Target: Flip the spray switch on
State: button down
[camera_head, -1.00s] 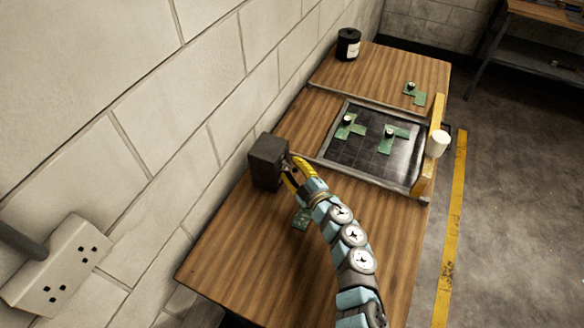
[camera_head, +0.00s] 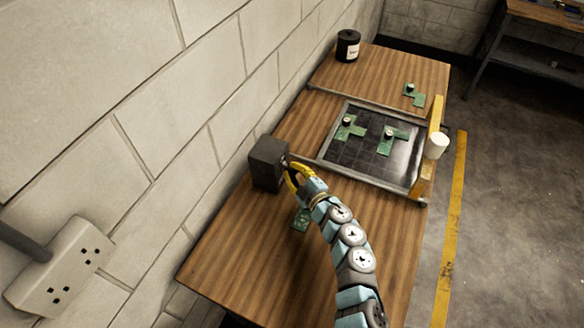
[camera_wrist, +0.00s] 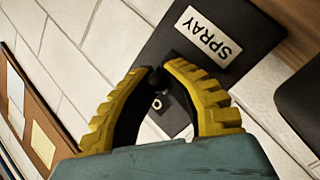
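The dark box (camera_head: 268,163) stands at the left edge of the table against the wall. In the wrist view its dark face (camera_wrist: 235,25) carries a white label reading SPRAY (camera_wrist: 208,37). A small dark switch lever (camera_wrist: 158,80) sticks out below the label, with a light mark close by. My gripper (camera_head: 287,167) is at the right side of the box. In the wrist view my gripper's yellow fingers (camera_wrist: 158,70) curve in from both sides, their tips close together with the lever between them. The fingers partly hide the face around the lever.
A framed dark grid bed (camera_head: 350,160) with green pieces (camera_head: 394,140) lies behind my gripper. A yellow gantry with a white cylinder (camera_head: 436,145) stands at its right. A black canister (camera_head: 347,45) stands at the back. Another green piece (camera_head: 300,219) lies by my arm.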

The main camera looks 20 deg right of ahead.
jog(key=shift+s+r+n+g+h+p, duration=0.1)
jog(key=shift+r+n+g+h+p, duration=0.55)
jog(key=shift+p, duration=2.5)
jog(key=g+p, duration=0.1)
jog(key=p, duration=0.1)
jog(key=g+p, duration=0.1)
jog(key=p, duration=0.2)
jog(key=shift+r+n, duration=0.35)
jog(key=g+h+p, duration=0.1)
jog(key=g+p, duration=0.1)
jog(key=p, duration=0.2)
jog(key=shift+n, duration=0.4)
jog(key=shift+r+h+p, duration=0.1)
jog(key=shift+h+p, duration=0.15)
jog(key=shift+p, duration=0.2)
jog(key=shift+r+n+g+h+p, duration=0.2)
jog(key=shift+n+g+h+p, duration=0.3)
jog(key=shift+g+p, duration=0.55)
jog(key=c, duration=1.1)
grip_release()
